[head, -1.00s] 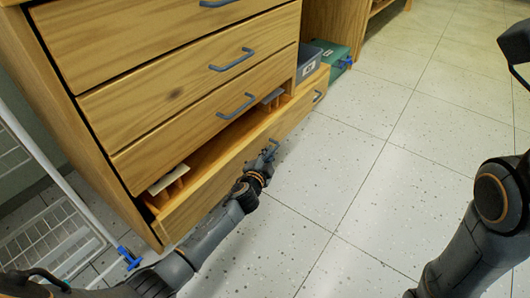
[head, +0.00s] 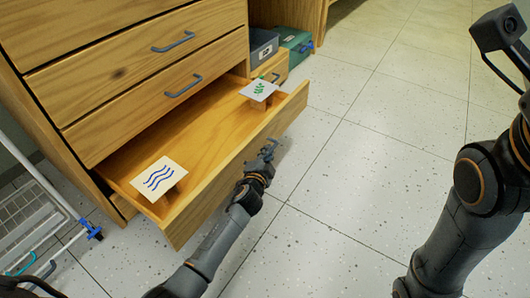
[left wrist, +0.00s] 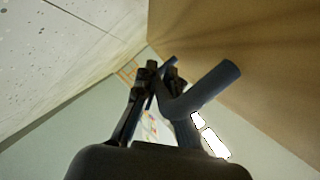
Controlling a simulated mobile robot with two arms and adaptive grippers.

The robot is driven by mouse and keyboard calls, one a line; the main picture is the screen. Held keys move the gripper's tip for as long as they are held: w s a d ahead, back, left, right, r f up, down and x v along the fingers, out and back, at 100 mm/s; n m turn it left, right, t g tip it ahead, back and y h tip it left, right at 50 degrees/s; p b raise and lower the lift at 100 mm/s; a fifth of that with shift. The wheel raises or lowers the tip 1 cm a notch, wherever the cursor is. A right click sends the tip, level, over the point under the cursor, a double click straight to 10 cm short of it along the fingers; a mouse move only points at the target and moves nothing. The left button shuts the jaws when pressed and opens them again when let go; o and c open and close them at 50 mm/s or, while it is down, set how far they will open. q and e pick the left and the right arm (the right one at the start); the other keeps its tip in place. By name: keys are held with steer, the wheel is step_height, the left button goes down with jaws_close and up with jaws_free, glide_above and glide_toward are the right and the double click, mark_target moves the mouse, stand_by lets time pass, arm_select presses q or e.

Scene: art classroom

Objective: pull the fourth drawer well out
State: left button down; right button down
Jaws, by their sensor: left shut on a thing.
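The bottom drawer (head: 245,158) of the wooden cabinet stands far out in the head view, its inside showing. A card with blue wavy lines (head: 159,178) stands on a support at its near left. A card with a green leaf print (head: 259,90) stands at its far right. My left gripper (head: 268,151) is at the drawer's front and shut on the grey-blue handle. In the left wrist view the handle (left wrist: 205,90) passes between the fingers (left wrist: 158,78), beside the wooden front (left wrist: 245,55). My right gripper is not clearly in view; only my right arm shows.
Two closed drawers with handles (head: 173,42) show above the open one. Grey and green boxes (head: 295,42) stand behind the cabinet's right end. A white wire rack (head: 30,215) stands at the left. The tiled floor (head: 370,130) in front is clear.

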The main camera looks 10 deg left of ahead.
arm_select(q)
steer(key=shift+d, duration=0.2)
steer(key=c, duration=1.4)
jaws_free()
step_height(320, 180, up, 9)
steer(key=shift+r, duration=0.55)
